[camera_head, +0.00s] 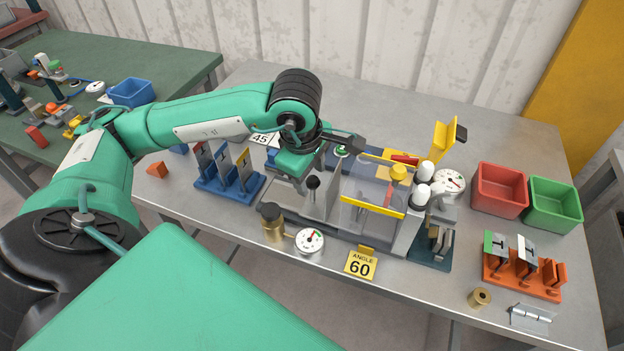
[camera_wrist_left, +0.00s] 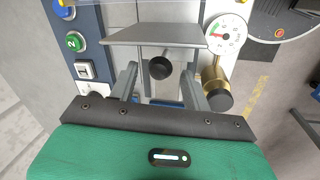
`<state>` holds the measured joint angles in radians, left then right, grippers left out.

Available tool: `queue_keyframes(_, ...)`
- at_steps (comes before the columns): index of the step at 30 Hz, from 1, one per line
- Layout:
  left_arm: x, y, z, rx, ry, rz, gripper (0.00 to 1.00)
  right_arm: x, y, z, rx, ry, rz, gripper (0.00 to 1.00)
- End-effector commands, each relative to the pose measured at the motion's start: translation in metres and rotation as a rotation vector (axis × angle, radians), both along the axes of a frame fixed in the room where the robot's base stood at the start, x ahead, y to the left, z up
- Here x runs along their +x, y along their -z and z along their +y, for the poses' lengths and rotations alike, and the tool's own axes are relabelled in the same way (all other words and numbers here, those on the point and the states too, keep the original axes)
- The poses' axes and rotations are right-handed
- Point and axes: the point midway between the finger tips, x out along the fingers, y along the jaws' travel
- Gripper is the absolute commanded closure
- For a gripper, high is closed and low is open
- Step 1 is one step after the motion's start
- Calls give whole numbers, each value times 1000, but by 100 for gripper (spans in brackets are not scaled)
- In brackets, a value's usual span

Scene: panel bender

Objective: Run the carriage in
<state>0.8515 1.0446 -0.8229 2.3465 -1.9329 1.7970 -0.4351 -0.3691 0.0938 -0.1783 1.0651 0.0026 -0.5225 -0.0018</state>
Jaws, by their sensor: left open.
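The panel bender (camera_head: 370,205) stands in the middle of the grey bench. Its carriage (camera_head: 320,203) looks like a grey block with a sloped plate and a black ball knob (camera_head: 312,182), at the machine's left end. In the left wrist view the grey plate (camera_wrist_left: 150,35) lies ahead and the knob (camera_wrist_left: 160,68) shows between my fingers. My left gripper (camera_wrist_left: 161,82) is open, one finger on each side of the knob's line. I cannot tell how far the fingers reach along the knob. In the head view my wrist hides the fingertips. My right gripper is out of view.
A clear guard with a yellow bar (camera_head: 372,205) covers the machine's middle. A brass fitting (camera_head: 272,222) and a dial gauge (camera_head: 309,240) stand at its front left. A blue rack (camera_head: 228,188) with panels is to the left. Red (camera_head: 500,192) and green bins (camera_head: 553,205) are to the right.

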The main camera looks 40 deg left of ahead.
Motion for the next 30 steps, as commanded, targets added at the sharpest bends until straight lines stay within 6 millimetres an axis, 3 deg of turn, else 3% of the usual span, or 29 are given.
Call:
queue_keyframes(6, 5, 25, 0, 0, 0, 2, 52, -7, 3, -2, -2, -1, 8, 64)
queue_keyframes(17, 6, 30, 0, 0, 1, -1, 52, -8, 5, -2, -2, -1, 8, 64)
queue_keyframes(24, 6, 30, 0, 0, 1, -1, 97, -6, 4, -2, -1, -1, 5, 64)
queue_keyframes(30, 6, 30, 1, 0, 1, -1, 100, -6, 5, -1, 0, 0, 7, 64)
